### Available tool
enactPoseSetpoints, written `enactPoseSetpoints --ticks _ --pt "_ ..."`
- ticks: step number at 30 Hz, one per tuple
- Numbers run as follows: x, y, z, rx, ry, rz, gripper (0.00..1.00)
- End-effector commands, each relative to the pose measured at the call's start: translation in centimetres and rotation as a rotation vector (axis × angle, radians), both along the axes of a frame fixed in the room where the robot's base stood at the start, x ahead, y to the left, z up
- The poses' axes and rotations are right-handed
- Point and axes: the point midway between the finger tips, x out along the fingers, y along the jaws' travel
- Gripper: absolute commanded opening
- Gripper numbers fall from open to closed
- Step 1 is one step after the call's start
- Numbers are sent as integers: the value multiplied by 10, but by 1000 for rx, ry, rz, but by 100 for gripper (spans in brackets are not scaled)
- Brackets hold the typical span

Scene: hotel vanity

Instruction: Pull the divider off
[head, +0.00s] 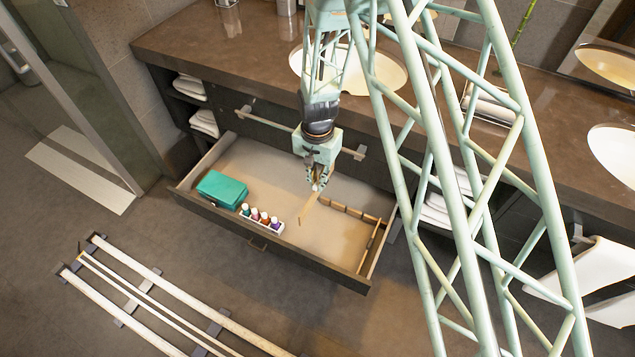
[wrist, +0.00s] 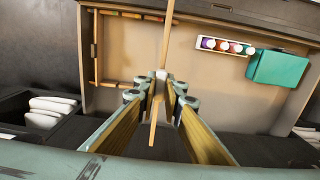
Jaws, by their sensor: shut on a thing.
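The divider (head: 309,208) is a thin, light wooden strip. My gripper (head: 316,184) is shut on it, above the middle of the open drawer (head: 335,278). In the wrist view the divider (wrist: 168,35) runs through my gripper (wrist: 161,82), sticking out past the fingertips and back between the fingers. A small white piece shows at the fingertips; I cannot tell what it is. The divider slants in the head view, and I cannot tell whether its lower end touches the drawer floor.
A teal box (head: 221,188) and a white tray (head: 246,215) of several small bottles stand in the drawer's left part. Other wooden strips (head: 348,210) line its right part. The drawer floor between is clear. The counter (head: 220,58) with basins lies behind.

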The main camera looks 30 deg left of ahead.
Motion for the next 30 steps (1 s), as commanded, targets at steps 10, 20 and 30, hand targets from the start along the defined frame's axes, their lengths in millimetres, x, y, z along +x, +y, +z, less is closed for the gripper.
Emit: enactPoseSetpoints --ticks 10,20,30 --pt "0 0 4 0 0 0 0" --pt "0 0 19 0 -1 0 0" --pt "0 0 36 0 0 0 0"
